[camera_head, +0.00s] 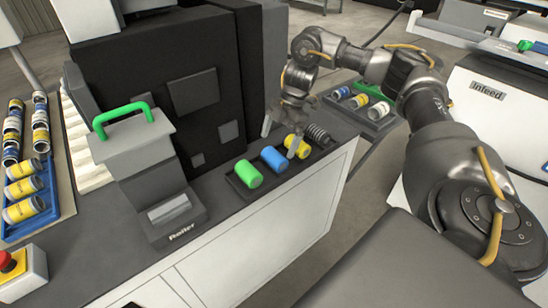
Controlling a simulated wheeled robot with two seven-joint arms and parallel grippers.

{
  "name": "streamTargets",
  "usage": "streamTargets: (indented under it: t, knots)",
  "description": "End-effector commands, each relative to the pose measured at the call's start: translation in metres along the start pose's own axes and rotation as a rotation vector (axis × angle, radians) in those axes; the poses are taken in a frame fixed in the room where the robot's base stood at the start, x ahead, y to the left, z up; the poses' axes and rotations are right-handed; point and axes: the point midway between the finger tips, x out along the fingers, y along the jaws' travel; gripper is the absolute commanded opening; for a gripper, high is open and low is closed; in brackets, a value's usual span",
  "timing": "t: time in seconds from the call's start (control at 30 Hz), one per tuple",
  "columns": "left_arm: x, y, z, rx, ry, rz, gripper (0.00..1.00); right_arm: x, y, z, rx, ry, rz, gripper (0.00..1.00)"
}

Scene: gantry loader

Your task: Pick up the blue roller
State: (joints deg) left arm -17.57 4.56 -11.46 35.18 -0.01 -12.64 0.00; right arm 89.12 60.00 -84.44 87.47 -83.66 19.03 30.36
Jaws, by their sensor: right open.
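The blue roller (274,160) lies in a small dark tray (238,185) on the counter. A green roller (249,174) is to its left, and a yellow roller (298,146) and a dark ribbed roller (318,134) are to its right. My right gripper (282,134) points down just behind the tray, with its fingers spread. One fingertip is close in front of the yellow roller and covers part of it; I cannot tell whether they touch. The blue roller is apart from both fingers. My left gripper is not in view.
A grey unit labelled Roller with a green handle (122,115) stands left of the tray. A tall black machine (165,70) rises behind. Blue trays (45,185) of cans are at far left, above a red button (8,262). Another tray (378,125) holds cans at right.

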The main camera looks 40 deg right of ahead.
Motion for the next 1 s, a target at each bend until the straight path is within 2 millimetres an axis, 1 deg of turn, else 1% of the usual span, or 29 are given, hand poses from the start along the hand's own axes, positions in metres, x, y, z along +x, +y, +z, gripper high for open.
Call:
streamTargets:
  t: [0.1,0.2,0.27,0.43,0.6,0.87,1.0]
  knots:
    - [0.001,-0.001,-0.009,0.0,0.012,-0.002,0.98,0.003,0.0,0.0,0.001,0.0,0.001,0.98]
    - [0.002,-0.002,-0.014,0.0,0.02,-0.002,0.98,0.005,-0.001,0.001,0.002,0.0,0.001,0.98]
    - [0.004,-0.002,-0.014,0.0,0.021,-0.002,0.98,0.012,-0.003,0.001,0.003,0.0,-0.001,0.98]
    - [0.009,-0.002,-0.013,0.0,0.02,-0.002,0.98,0.036,-0.006,0.0,0.003,0.001,-0.002,0.98]
    - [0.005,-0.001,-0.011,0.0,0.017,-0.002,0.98,0.051,-0.006,-0.001,0.004,-0.001,0.0,0.98]
    - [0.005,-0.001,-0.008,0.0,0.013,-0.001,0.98,0.054,-0.005,-0.001,0.003,0.0,0.002,0.98]
    - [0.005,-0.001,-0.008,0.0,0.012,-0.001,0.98,0.054,-0.005,-0.001,0.003,0.0,0.002,0.81]
